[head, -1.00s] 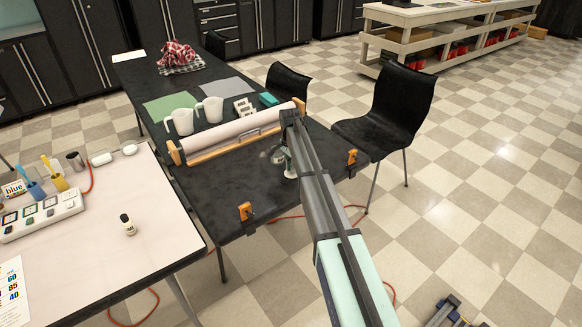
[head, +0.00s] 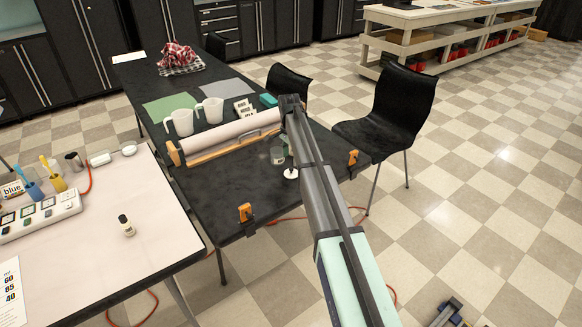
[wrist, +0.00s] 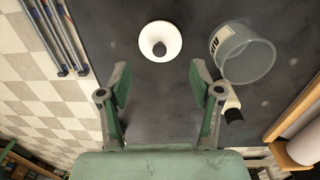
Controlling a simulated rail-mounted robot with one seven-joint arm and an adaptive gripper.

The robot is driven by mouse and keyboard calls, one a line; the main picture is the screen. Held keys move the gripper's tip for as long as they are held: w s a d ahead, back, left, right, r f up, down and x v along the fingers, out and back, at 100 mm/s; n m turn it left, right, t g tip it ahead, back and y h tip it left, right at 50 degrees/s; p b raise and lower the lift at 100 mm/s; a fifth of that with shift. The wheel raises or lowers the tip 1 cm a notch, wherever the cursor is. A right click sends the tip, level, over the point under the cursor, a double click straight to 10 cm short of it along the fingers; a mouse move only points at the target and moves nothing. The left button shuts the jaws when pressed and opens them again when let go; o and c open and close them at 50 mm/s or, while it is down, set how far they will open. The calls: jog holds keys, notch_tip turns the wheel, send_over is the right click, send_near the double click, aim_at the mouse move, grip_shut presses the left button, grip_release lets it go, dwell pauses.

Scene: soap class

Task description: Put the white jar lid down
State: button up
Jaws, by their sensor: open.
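The white jar lid (wrist: 160,42), a round disc with a dark knob in its middle, lies on the black table (wrist: 150,100), knob up. In the head view the lid (head: 291,173) shows as a small white disc close to my arm. In the wrist view my gripper (wrist: 160,85) is open and empty, with the lid beyond its fingertips and not touching them. A clear jar (wrist: 246,56) with a label is to the right of the lid, apart from it; it also shows in the head view (head: 277,156).
A white roll in a wooden holder (head: 228,137) lies behind the jar. A small dark-and-cream object (wrist: 232,110) is by the right finger. Orange clamps (head: 246,212) grip the table's front edge. The table left of the lid is clear.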

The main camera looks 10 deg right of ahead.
notch_tip(320, 180, up, 6)
jog(key=shift+w+r+b, duration=0.15)
jog(key=shift+b, duration=0.2)
